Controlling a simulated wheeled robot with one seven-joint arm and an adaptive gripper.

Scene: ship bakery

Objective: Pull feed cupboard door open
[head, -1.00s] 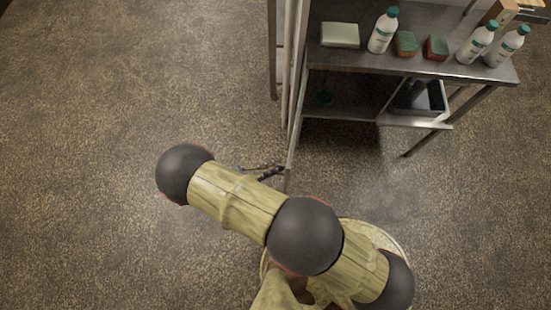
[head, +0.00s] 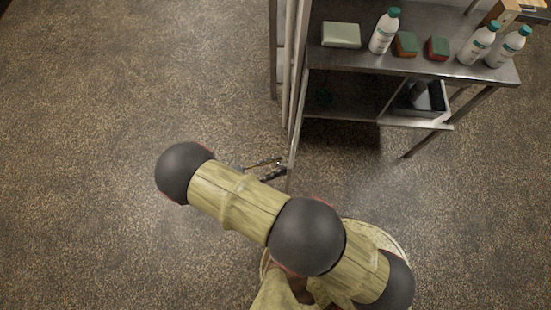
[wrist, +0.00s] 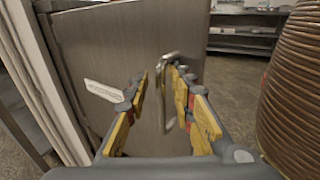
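The feed cupboard door (wrist: 105,55) is a grey flat panel with a white label, filling the left and middle of the wrist view. It looks shut against the pale frame at left. Its metal bar handle (wrist: 163,95) stands upright in the middle of that view. My gripper (wrist: 158,82) has its yellow-padded fingers apart on either side of the handle, which appears nearer the right finger. I cannot tell whether it touches. In the head view, my gripper (head: 275,168) is partly hidden behind my arm, beside the cupboard's narrow edge.
A metal table (head: 340,62) with bottles, sponges and a pale block stands at upper right, with a tray (head: 425,115) below. Open floor (head: 100,90) lies at left. A brown ribbed object (wrist: 295,95) fills the wrist view's right edge.

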